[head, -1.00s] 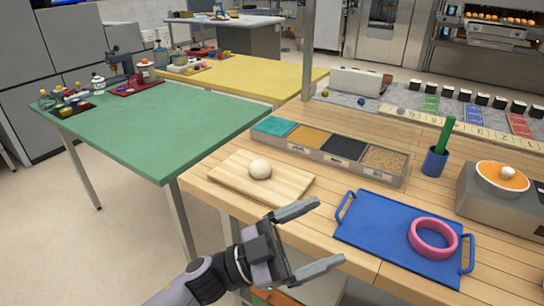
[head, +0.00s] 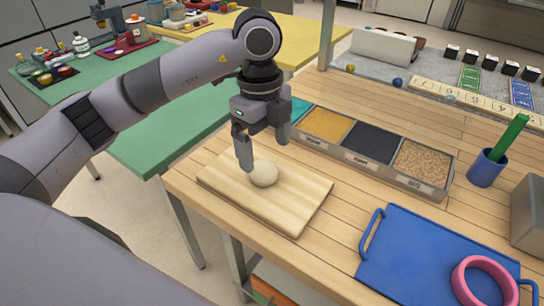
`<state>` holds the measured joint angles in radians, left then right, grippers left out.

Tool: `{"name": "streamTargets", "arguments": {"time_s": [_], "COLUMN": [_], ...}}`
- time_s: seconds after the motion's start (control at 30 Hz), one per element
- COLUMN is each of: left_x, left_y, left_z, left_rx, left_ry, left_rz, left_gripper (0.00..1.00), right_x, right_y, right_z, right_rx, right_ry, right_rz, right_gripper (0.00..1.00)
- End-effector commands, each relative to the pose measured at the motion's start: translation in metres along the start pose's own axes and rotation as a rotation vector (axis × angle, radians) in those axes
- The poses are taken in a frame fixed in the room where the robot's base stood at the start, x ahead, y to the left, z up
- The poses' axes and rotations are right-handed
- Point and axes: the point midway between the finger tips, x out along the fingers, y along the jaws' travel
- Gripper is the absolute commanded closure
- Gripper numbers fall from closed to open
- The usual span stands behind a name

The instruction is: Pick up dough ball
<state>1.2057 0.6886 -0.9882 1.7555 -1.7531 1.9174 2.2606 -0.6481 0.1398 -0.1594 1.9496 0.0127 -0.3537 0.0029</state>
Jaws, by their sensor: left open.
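The pale dough ball (head: 264,174) sits on the light wooden board (head: 305,197) near the left front corner of the wooden table. My left gripper (head: 264,157) points down over the board, open. One finger reaches down by the left side of the ball, and the other finger shows higher, behind and to the right of it. I cannot tell whether either finger touches the ball. My right gripper is not in view.
A segmented bin (head: 376,143) with several coloured fills stands just behind the board. A blue tray (head: 420,262) with a pink ring (head: 484,284) lies at the right front. A blue cup (head: 485,168) holds a green stick. A green table (head: 180,130) stands at the left.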

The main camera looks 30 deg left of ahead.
Motion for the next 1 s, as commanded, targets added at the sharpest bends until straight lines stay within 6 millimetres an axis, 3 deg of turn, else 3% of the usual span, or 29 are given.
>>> {"name": "streamTargets", "arguments": {"time_s": [0.17, 0.63, 0.93, 1.0], "left_x": [0.0, 0.06, 0.065, 0.065], "left_y": [0.0, 0.001, 0.0, 0.0], "left_z": [0.013, 0.01, 0.011, 0.011], "left_rx": [-0.055, -0.051, -0.05, -0.05], "left_ry": [-0.06, -0.055, -0.055, -0.055], "left_rz": [-0.003, -0.002, -0.005, -0.004], "left_gripper": [0.1, 0.1, 0.1, 0.33], "right_x": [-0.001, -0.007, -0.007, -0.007], "right_y": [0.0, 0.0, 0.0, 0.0], "right_z": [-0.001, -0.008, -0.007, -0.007], "right_rx": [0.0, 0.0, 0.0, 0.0], "right_ry": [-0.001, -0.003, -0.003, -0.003], "right_rz": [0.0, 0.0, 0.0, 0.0], "right_gripper": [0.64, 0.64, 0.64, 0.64]}}
